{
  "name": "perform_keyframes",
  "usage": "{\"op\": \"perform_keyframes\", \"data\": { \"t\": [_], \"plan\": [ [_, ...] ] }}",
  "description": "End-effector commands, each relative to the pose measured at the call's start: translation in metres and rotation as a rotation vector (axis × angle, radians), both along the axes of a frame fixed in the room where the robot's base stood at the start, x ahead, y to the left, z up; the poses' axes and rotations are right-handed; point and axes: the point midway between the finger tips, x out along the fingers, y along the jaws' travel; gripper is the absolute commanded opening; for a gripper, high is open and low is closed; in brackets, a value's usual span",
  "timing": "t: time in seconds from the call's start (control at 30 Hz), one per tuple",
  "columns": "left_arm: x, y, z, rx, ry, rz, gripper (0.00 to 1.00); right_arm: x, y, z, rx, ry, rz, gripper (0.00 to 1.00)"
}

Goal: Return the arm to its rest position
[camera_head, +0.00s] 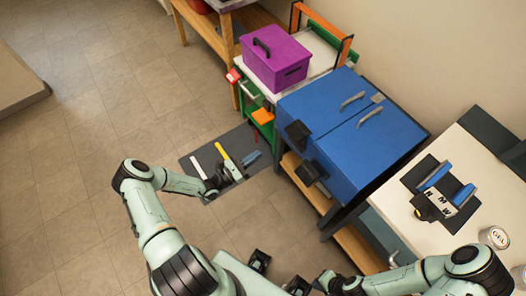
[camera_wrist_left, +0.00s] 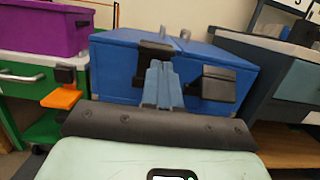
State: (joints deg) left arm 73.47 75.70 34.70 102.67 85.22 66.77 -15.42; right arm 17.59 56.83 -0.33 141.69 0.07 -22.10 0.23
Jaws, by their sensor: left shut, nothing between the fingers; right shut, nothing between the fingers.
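My left arm reaches forward from the left in the head view. Its gripper (camera_head: 254,157) is over the dark floor mat (camera_head: 197,162), shut and empty. In the left wrist view its two blue-grey fingers (camera_wrist_left: 160,68) stand together with nothing between them, with the blue cabinet behind. My right gripper (camera_head: 323,281) is low in the head view, close to my body. It is shut and empty, and its fingertips are small and partly hard to make out.
The blue cabinet (camera_head: 340,130) with dark blocks on its front stands ahead. A purple box (camera_head: 275,60) sits on a green cart (camera_head: 262,118). At right, a white table (camera_head: 445,235) bears a black mat with blue pieces and a tin (camera_head: 494,237). Floor at left is clear.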

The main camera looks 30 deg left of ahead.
Motion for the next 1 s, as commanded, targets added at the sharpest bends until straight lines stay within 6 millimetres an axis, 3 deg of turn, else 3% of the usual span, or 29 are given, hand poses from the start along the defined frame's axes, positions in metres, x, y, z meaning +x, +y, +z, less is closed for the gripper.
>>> {"op": "perform_keyframes", "data": {
  "t": [0.7, 0.77, 0.87, 0.97, 1.0],
  "plan": [
    [-0.004, -0.003, -0.001, 0.004, 0.005, -0.016, 0.0, 0.0, 0.0, 0.0, 0.0, 0.0, 0.0, 0.0],
    [-0.005, -0.016, -0.002, 0.014, 0.018, -0.057, 0.0, 0.0, 0.0, 0.0, 0.0, 0.0, 0.0, 0.0],
    [-0.015, -0.058, -0.011, 0.059, 0.065, -0.2, 0.0, 0.0, 0.0, 0.0, 0.0, 0.0, 0.0, 0.0],
    [-0.043, -0.12, -0.026, 0.152, 0.134, -0.436, 0.0, 0.0, 0.0, 0.0, 0.0, 0.0, 0.0, 0.0],
    [-0.06, -0.145, -0.034, 0.205, 0.164, -0.543, 0.0, 0.0, 0.0, 0.0, 0.0, 0.0, 0.0, 0.0]
  ]
}}
